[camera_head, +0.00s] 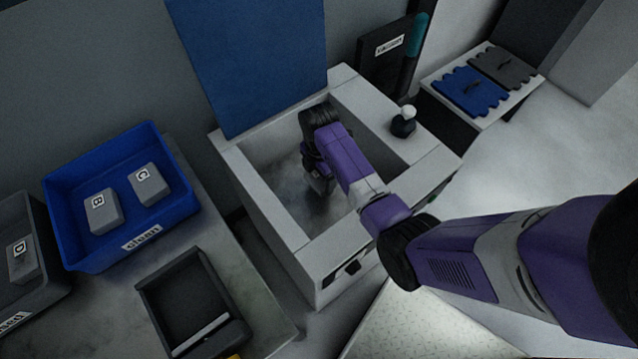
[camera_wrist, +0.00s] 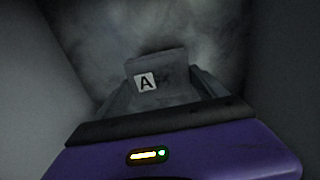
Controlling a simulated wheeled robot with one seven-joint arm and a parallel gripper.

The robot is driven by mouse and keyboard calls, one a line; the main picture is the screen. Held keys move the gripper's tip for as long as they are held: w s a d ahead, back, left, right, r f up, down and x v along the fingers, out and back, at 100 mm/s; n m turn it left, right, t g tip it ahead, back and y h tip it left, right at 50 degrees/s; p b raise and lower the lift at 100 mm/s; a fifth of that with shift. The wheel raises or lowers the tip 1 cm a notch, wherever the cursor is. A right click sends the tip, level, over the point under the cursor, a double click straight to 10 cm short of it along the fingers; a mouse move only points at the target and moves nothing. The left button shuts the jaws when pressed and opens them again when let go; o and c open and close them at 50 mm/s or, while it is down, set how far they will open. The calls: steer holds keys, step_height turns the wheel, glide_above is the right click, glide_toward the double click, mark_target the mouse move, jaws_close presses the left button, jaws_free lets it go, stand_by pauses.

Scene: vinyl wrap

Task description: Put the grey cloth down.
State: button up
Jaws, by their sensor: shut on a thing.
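The grey cloth (camera_wrist: 170,68), a block-like grey piece with a white "A" label, is between the fingers of my gripper (camera_wrist: 163,92) in the wrist view. My gripper (camera_head: 319,182) is shut on it and reaches down inside the white-walled open box (camera_head: 262,222) in the head view. The box's mottled grey floor (camera_wrist: 190,25) shows beyond the cloth. In the head view my arm hides the cloth. I cannot tell whether the cloth touches the floor.
A blue "clean" bin (camera_head: 182,207) holds pieces B (camera_head: 103,212) and C (camera_head: 149,185). A dark bin (camera_head: 48,294) holds piece D (camera_head: 22,262). A black tray (camera_head: 165,318) is nearby. A small dark bottle (camera_head: 403,124) stands on the box's right rim. A blue panel (camera_head: 255,60) rises behind.

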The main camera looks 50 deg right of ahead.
mark_target(319, 179)
steer(key=shift+f+b, duration=0.35)
steer(key=shift+f, duration=1.65)
steer(key=shift+f, duration=0.2)
steer(key=o, duration=1.3)
step_height(319, 179, up, 12)
steer(key=shift+r+p, duration=0.2)
steer(key=shift+p, duration=0.65)
